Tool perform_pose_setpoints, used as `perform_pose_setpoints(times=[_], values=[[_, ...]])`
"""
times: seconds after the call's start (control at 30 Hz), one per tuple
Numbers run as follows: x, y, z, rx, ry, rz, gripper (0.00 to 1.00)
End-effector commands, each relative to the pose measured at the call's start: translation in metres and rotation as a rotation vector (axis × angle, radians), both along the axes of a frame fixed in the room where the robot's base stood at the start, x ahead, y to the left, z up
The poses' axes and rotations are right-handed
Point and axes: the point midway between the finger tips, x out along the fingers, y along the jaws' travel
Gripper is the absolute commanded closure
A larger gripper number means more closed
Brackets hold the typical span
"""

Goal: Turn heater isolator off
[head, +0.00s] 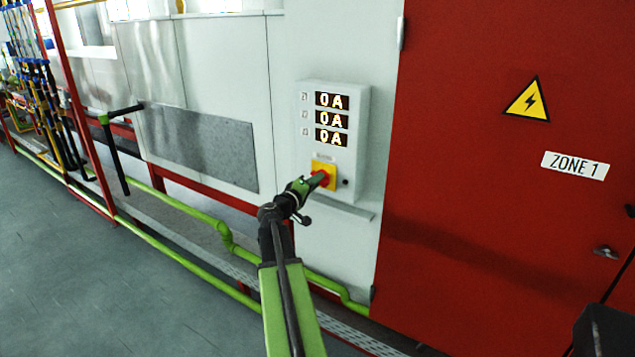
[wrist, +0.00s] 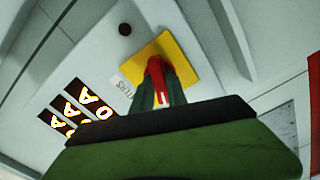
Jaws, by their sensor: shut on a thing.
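The heater isolator is a red rotary handle on a yellow square plate (head: 330,168), low on a pale grey control box (head: 357,150) on the wall. My gripper (head: 318,180) is at the handle and shut on it. In the wrist view the red handle (wrist: 157,68) sits between my gripper's fingers (wrist: 160,92), in front of the yellow plate (wrist: 180,62). The fingers hide part of the handle, and I cannot read any position marks. Three displays (head: 331,118) above the isolator each read 0 A.
A red cabinet door (head: 480,200) with a warning triangle (head: 527,100) and a ZONE 1 label (head: 575,165) stands to the right. A small ledge (head: 340,211) is below the box. Green pipes (head: 190,210) run low along the wall. The grey floor (head: 80,270) at left is clear.

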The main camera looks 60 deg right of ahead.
Motion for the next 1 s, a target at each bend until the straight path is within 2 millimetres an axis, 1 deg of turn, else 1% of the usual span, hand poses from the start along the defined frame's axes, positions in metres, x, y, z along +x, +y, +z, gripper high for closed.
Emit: perform_pose_setpoints(times=[0.2, 0.5, 0.7, 1.0], values=[[0.0008, 0.0016, -0.0013, 0.004, 0.175, 0.002, 1.00], [0.0010, 0.0018, -0.0015, 0.006, 0.343, 0.003, 1.00], [0.0011, 0.0018, -0.0017, 0.006, 0.398, 0.003, 1.00], [0.0012, 0.0018, -0.0018, 0.006, 0.418, 0.003, 1.00]])
